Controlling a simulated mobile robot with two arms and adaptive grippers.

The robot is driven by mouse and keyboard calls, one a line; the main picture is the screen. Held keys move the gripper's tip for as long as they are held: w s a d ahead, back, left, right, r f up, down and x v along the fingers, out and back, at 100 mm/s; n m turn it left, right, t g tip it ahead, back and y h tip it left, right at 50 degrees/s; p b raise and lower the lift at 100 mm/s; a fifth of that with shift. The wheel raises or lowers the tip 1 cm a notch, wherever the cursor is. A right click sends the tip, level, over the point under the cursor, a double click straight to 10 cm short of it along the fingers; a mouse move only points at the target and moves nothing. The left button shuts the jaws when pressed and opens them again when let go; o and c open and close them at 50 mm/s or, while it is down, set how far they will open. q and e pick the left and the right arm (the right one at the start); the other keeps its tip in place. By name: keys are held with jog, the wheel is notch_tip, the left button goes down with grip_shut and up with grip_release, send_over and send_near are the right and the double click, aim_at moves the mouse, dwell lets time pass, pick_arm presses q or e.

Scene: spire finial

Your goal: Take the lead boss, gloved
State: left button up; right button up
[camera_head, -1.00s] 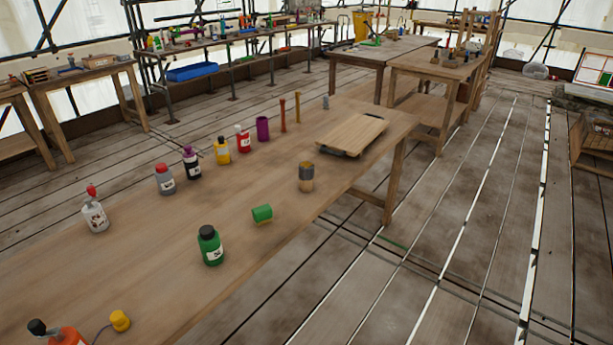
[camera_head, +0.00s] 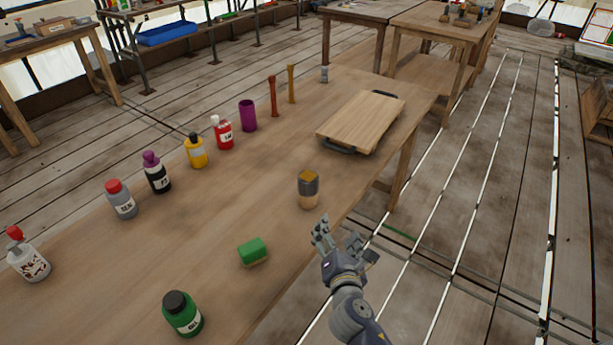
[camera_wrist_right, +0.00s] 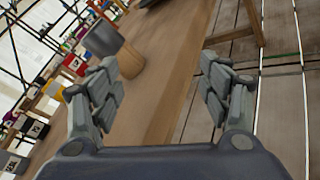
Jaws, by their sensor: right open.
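A short round piece with a dark grey body (camera_head: 308,186) and a yellowish top sits on a pale wooden stub on the long table. I take it for the lead boss, though no label confirms this. In the right wrist view the grey body (camera_wrist_right: 102,38) and wooden stub (camera_wrist_right: 130,62) are at upper left, beyond the left finger. My right gripper (camera_head: 338,234) is open and empty, just in front of and right of the piece, not touching it. Its fingers also show spread in the right wrist view (camera_wrist_right: 158,85). My left gripper is out of view. No glove can be made out.
A wooden board (camera_head: 360,122) lies behind the piece. Several bottles and a purple cylinder (camera_head: 248,115) line the left side.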

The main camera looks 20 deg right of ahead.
aim_at(310, 185)
jog(key=w+a+r+n+t, duration=0.1)
jog(key=n, duration=0.1)
jog(key=w+a+r+n+y, duration=0.1)
jog(key=w+r+n, duration=0.1)
jog(key=n, duration=0.1)
jog(key=w+a+r+n+t, duration=0.1)
jog(key=a+r+n, duration=0.1)
jog(key=n, duration=0.1)
jog(key=shift+w+r+t+y, duration=0.15)
jog(key=shift+w+t+y, duration=0.1)
jog(key=shift+t+y, duration=0.05)
jog(key=shift+w+a+r+n, duration=0.1)
jog(key=shift+w+n, duration=0.25)
jog(key=shift+n, duration=0.05)
jog(key=w, duration=0.5)
jog(key=shift+w+d, duration=0.15)
jog(key=shift+d, duration=0.15)
jog(key=shift+w+d+r+p, duration=0.1)
jog(key=shift+w+r+p, duration=0.05)
jog(key=shift+w+p, duration=0.15)
jog(key=w, duration=0.4)
jog(key=shift+w+d+r, duration=0.1)
jog(key=shift+w+d, duration=0.15)
jog(key=shift+d, duration=0.1)
jog(key=shift+s, duration=0.1)
jog(key=c, duration=1.2)
